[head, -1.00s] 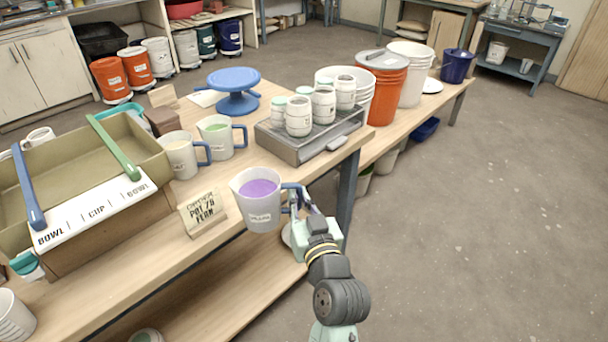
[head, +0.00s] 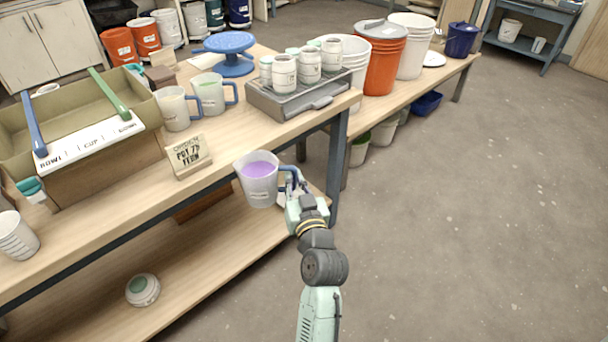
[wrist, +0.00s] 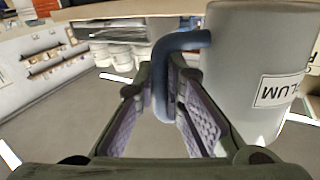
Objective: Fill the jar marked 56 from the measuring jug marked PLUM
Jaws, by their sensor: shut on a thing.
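My gripper (head: 292,186) is shut on the blue handle of a translucent measuring jug (head: 260,190) with purple liquid inside. The jug is close to upright, in front of the table edge. Several white lidded jars (head: 309,66) stand on a grey tray-like stand (head: 290,105) at the back right of the table; their numbers are too small to read, so I cannot tell which is 56.
A cardboard box (head: 90,165) is at left. A blue turntable (head: 229,50) and buckets (head: 384,60) stand farther back.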

